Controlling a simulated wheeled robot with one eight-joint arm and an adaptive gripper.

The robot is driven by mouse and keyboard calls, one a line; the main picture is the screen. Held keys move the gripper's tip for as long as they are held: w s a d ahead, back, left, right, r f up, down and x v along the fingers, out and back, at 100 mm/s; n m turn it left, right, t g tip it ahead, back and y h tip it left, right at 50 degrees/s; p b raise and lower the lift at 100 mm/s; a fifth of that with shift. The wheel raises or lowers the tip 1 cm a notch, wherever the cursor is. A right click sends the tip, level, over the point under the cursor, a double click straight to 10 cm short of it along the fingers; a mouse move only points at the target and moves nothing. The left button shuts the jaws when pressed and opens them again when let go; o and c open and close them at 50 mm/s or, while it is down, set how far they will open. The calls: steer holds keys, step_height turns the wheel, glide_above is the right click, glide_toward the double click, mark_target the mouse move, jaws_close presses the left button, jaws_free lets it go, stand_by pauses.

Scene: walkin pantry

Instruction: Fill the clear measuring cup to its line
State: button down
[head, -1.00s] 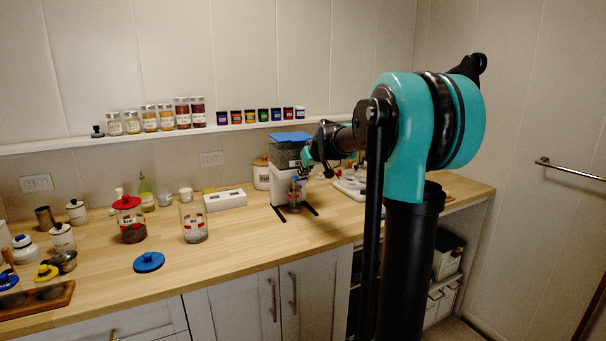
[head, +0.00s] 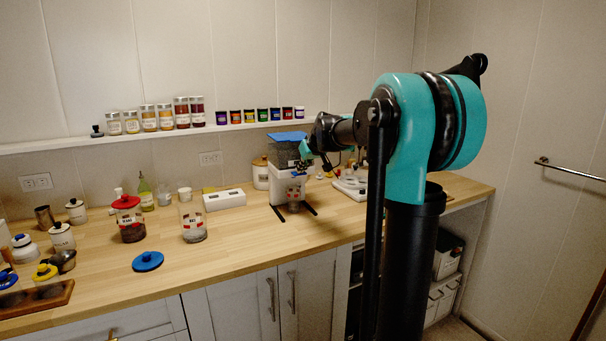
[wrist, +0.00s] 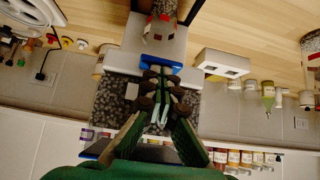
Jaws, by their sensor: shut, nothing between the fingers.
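A dispenser (head: 285,181) with a white body and a hopper of dark grains stands on the counter. It fills the middle of the wrist view, where the hopper (wrist: 107,105) and a blue lever (wrist: 130,63) show. The clear measuring cup (head: 293,204) stands under the spout; it also shows in the wrist view (wrist: 164,8) with greyish contents near its base. Red marks show around the cup's upper part; I cannot read the level against the line. My gripper (head: 301,163) is shut and empty, in front of the hopper, with its fingertips (wrist: 161,72) close to the lever. Contact is unclear.
Left of the dispenser are a white box (head: 224,200), a labelled clear jar (head: 194,226), a red-lidded jar (head: 131,222) and a blue lid (head: 148,261). A jar shelf (head: 240,126) runs behind.

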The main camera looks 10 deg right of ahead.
steer(key=w+r+v, duration=0.1)
steer(key=v, duration=1)
steer(key=shift+s+r, duration=0.2)
steer(key=shift+r, duration=0.05)
steer(key=shift+f, duration=0.1)
steer(key=s+d+f+m+g+h, duration=0.1)
steer(key=s+f+m+g+h, duration=0.1)
steer(key=s+f, duration=3.3)
step_height(320, 180, down, 3)
steer(key=shift+d+r+m+g+h, duration=0.1)
steer(key=shift+d+m+g+h, duration=0.3)
steer(key=shift+m+g, duration=0.6)
